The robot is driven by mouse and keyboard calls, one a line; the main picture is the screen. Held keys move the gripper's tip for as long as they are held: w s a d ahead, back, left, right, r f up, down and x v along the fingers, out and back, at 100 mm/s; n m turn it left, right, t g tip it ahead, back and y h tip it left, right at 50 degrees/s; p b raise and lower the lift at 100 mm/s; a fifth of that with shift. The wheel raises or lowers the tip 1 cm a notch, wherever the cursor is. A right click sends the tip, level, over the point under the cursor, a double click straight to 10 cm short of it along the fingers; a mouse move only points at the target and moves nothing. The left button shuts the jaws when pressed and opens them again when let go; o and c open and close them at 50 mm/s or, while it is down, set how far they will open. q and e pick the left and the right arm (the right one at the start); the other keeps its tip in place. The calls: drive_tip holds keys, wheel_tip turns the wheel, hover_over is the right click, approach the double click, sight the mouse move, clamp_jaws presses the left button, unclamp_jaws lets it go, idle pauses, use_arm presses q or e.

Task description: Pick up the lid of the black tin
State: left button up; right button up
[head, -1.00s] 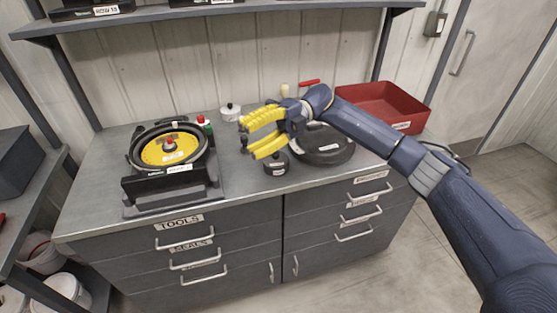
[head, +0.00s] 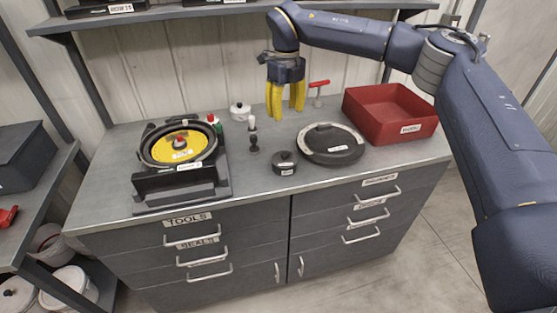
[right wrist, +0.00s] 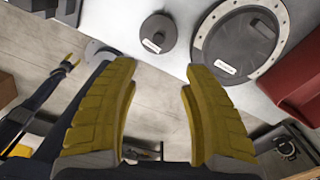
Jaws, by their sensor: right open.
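The black tin (head: 284,162) is small and round, with a knob on its lid and a pale label on its side. It stands upright on the counter, left of a large round black lidded plate. In the right wrist view the tin (right wrist: 158,33) shows from above, beyond the fingertips. My right gripper (head: 285,112) points down, open and empty, above and behind the tin, clear of it. Its two yellow fingers are spread in the right wrist view (right wrist: 160,75). A small yellow-tipped dark part at that view's left may be my left gripper; its jaws are unclear.
The large round black plate (head: 333,155) lies close to the tin's right. A red bin (head: 400,130) stands farther right. The seed meter (head: 180,150) sits in its stand at left. A small black piece (head: 253,143) and a white pot (head: 240,111) stand behind left.

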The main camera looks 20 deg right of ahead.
hover_over(285, 154)
drive_tip(key=f, duration=1.1)
drive_tip(key=shift+w+f, duration=0.25)
drive_tip(key=shift+w, duration=0.05)
drive_tip(key=shift+s+f, duration=0.2)
drive_tip(key=shift+f, duration=2.45)
clamp_jaws()
